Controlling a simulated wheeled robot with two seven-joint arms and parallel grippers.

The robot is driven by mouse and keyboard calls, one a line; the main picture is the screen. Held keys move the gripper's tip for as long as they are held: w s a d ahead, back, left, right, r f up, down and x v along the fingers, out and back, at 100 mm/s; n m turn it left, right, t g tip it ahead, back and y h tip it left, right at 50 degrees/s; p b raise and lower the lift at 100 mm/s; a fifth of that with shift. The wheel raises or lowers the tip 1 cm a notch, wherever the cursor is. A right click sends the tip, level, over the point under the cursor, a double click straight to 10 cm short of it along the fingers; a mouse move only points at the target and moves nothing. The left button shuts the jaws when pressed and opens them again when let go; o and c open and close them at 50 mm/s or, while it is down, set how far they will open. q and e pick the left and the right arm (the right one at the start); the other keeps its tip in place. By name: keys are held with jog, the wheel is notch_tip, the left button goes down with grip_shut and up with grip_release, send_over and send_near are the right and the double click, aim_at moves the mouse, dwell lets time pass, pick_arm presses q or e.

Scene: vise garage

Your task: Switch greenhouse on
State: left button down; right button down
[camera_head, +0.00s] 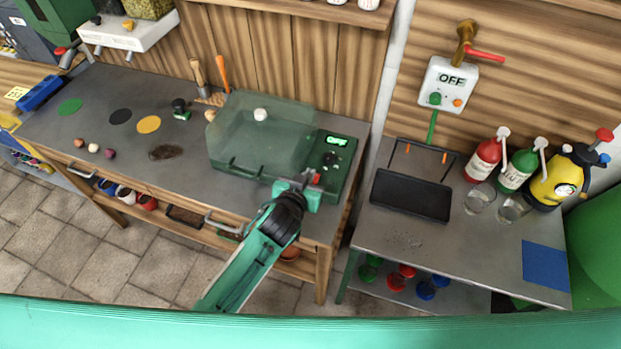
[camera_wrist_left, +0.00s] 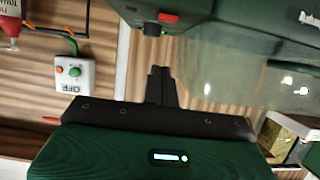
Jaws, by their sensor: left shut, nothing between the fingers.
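The greenhouse (camera_head: 225,167) is a dark green box with a clear cover, on the left workbench. Its right end carries a panel with a small display (camera_head: 337,141) showing bright green marks too small to read, and dark knobs. A red switch (camera_head: 315,179) is at its front right corner; it also shows in the left wrist view (camera_wrist_left: 168,18), beside a black knob (camera_wrist_left: 152,30). My left gripper (camera_head: 302,183) is shut and empty right by this switch. In the left wrist view its fingers (camera_wrist_left: 161,72) are together, and I cannot tell whether they touch anything. My right gripper is out of view.
A wall box reading OFF (camera_head: 447,82) hangs above the right table (camera_head: 410,240), which holds a black tray (camera_head: 411,196), red and green bottles and a yellow container (camera_head: 560,180). Small items lie on the workbench left of the greenhouse. A gap separates both tables.

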pick_arm(q)
jog(key=x, duration=0.2)
jog(key=shift+w+d+p, duration=0.1)
jog(key=shift+w+p, duration=0.2)
jog(key=f, duration=0.2)
jog(key=shift+s+f+p, duration=0.3)
jog(key=shift+f+p, duration=0.1)
jog(key=shift+s+f, duration=0.15)
jog(key=shift+f, duration=0.55)
